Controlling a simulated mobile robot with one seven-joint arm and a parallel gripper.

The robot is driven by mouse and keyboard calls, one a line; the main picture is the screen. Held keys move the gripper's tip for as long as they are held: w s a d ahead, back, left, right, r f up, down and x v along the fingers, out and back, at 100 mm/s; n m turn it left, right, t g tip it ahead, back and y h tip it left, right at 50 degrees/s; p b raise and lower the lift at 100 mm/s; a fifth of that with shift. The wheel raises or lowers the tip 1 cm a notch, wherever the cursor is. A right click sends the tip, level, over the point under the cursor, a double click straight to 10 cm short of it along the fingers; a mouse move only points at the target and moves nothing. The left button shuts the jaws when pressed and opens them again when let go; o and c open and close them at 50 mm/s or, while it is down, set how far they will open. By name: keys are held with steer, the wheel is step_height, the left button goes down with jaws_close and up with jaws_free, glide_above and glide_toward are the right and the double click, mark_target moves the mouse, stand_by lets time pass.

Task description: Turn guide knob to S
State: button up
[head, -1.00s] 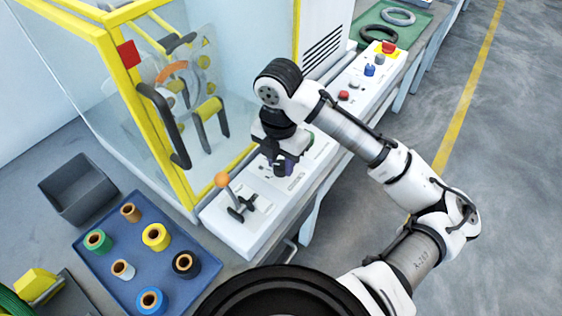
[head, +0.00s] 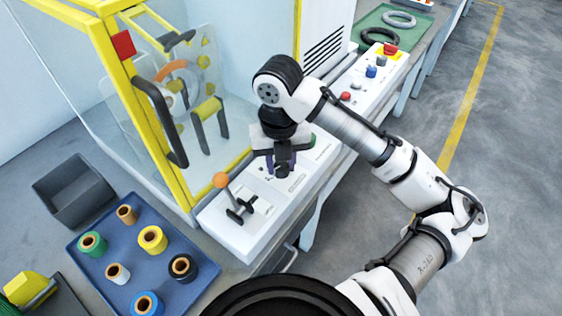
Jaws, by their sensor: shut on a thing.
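My gripper (head: 280,170) points down over the white control panel (head: 245,232), to the right of the orange-topped lever. Its jaws are shut on the guide knob, which is mostly hidden by the fingers; a bit of purple shows at their left side. The knob's pointer and the S mark cannot be read at this size. Small dark marks show on the panel around the fingers.
The lever with the orange ball (head: 221,181) stands close left of my gripper. The yellow-framed guard door (head: 150,120) rises behind the panel. A blue tray (head: 118,262) with several spools lies at the lower left. A red button (head: 345,96) and a blue knob (head: 371,71) sit farther along the panel.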

mark_target(280, 166)
stand_by(0.4)
steer(key=o, duration=1)
step_height(280, 166, up, 14)
steer(key=shift+a+f, duration=0.1)
steer(key=shift+a, duration=0.05)
steer(key=shift+s, duration=0.1)
stand_by(0.3)
